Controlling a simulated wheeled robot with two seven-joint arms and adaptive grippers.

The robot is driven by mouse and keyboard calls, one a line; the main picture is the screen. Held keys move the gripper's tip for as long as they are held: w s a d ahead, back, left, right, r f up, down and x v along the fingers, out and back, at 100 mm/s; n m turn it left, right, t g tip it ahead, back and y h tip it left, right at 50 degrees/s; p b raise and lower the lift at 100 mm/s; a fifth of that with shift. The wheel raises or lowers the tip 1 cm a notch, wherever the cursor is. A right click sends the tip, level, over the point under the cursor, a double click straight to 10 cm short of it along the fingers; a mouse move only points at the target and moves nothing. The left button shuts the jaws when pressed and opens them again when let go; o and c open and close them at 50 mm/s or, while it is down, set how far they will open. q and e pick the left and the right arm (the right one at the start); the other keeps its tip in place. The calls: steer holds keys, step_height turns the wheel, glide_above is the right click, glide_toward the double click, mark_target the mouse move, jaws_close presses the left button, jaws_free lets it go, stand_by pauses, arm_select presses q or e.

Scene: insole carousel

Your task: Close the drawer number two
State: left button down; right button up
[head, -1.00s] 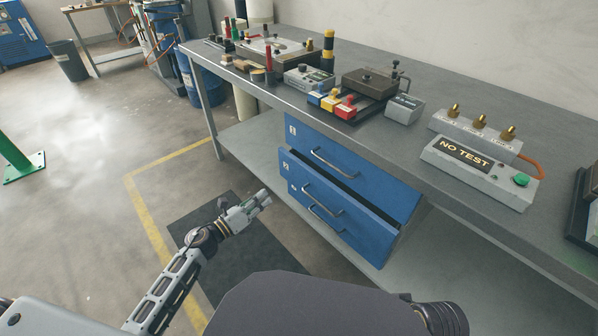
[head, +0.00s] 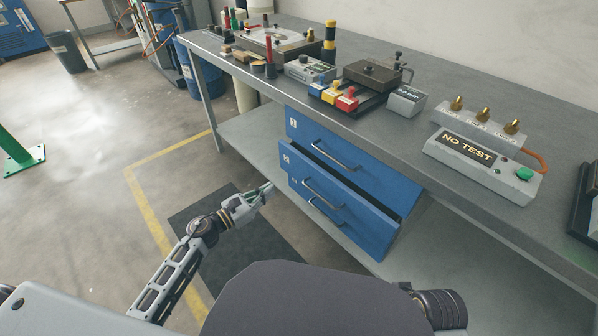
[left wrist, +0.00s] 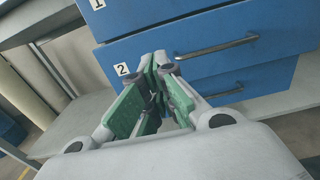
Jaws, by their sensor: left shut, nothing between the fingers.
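The blue drawer number two (head: 352,209) hangs below the bench and stands out a little, with a dark gap along its top edge. It also shows in the left wrist view (left wrist: 258,85), with its label 2 at the left. Drawer number one (head: 350,150) above it sits flush. My left gripper (head: 266,190) is in front of the drawer's left part, apart from it or touching it, I cannot tell. In the left wrist view its fingers (left wrist: 157,66) are shut with nothing between them, pointing at the drawer front. My right gripper is not in view.
The grey workbench (head: 420,140) carries a NO TEST box (head: 468,150), coloured blocks (head: 333,97) and several fixtures. A lower shelf (head: 250,147) runs beneath the drawers.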

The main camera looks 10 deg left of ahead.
arm_select(q)
steer(key=shift+w, duration=0.1)
glide_toward(305, 168)
steer(key=shift+x, duration=1.5)
steer(key=shift+b+x, duration=0.55)
steer(key=shift+x, duration=0.95)
steer(key=shift+w+d+r, duration=0.15)
steer(key=shift+w+d, duration=0.25)
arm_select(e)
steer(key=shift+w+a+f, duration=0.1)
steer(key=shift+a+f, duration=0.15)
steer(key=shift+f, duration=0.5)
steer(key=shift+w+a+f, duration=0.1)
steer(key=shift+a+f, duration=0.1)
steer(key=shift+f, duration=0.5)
arm_select(q)
steer(key=shift+w+d, duration=0.1)
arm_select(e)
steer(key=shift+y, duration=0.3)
